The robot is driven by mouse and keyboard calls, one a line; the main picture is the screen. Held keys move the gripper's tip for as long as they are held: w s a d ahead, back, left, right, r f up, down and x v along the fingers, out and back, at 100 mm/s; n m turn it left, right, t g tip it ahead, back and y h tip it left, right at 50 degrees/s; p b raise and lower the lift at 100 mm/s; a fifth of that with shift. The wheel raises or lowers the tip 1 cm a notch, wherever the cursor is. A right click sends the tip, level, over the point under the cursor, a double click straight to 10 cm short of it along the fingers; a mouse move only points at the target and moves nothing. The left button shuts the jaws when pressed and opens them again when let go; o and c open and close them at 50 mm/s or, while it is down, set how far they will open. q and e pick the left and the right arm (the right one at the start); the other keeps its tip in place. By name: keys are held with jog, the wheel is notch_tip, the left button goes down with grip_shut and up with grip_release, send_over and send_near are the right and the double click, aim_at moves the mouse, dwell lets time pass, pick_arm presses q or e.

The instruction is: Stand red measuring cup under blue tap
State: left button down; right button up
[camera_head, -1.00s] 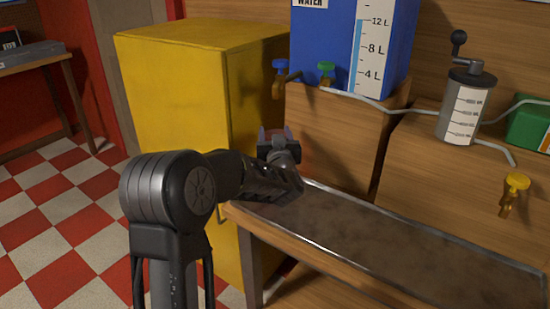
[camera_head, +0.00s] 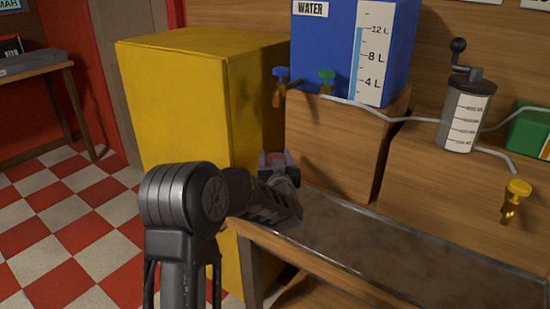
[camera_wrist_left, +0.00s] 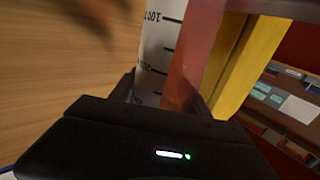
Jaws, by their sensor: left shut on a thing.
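The red measuring cup (camera_wrist_left: 196,55) with a white marked scale (camera_wrist_left: 158,48) is between my left gripper's fingers in the left wrist view. In the head view my left gripper (camera_head: 277,158) hides nearly all of the cup. The gripper is shut on the cup, over the left end of the counter and below the blue tap (camera_head: 281,75) in the picture. I cannot tell whether the cup touches the counter or is exactly in line with the spout. My right gripper is not in view.
A yellow cabinet (camera_head: 185,100) stands left of the counter (camera_head: 400,255). A yellow tap (camera_head: 516,190) hangs at the right. The counter's middle is clear.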

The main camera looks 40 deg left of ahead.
pick_arm(q)
jog(key=shift+f, duration=0.1)
jog(key=c, duration=0.5)
grip_release()
jog(key=v, duration=1.2)
jog(key=shift+b, duration=0.35)
